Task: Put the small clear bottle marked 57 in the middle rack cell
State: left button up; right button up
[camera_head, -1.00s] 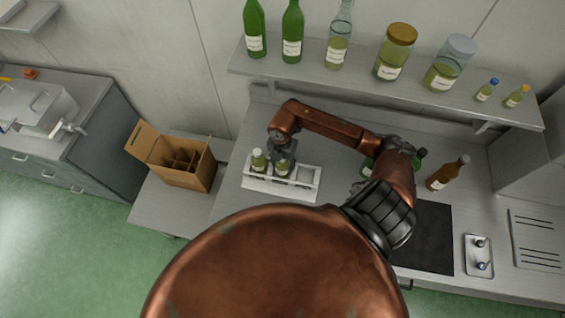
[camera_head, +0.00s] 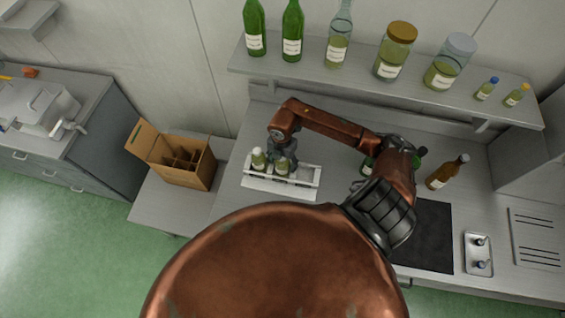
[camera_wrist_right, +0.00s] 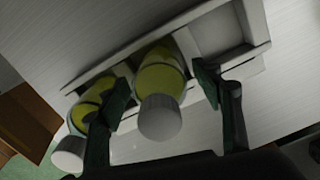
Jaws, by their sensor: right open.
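A white rack (camera_head: 308,185) stands on the bench, and its cells run in a row. A small bottle with a white cap and yellow-green contents (camera_wrist_right: 160,75) stands in the middle cell. My right gripper (camera_head: 284,160) is over it; in the wrist view the open fingers (camera_wrist_right: 172,100) are on either side of the bottle, which stays in the cell. A similar white-capped bottle (camera_head: 258,160) stands in the left cell, also seen in the wrist view (camera_wrist_right: 92,100). The right cell (camera_wrist_right: 218,35) is empty. The mark 57 is not readable. My left gripper is not in view.
A cardboard box with dividers (camera_head: 190,175) stands left of the rack. Behind is a shelf (camera_head: 300,75) with bottles and jars. On the right are a brown bottle (camera_head: 447,172), a dark mat (camera_head: 430,235) and a small tray (camera_head: 478,270). My arm covers part of the bench.

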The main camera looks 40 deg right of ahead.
notch_tip(320, 180, up, 11)
jog(key=shift+w+r+b, duration=0.1)
jog(key=shift+r+b, duration=0.1)
jog(key=shift+b, duration=1.05)
jog(key=shift+r, duration=0.3)
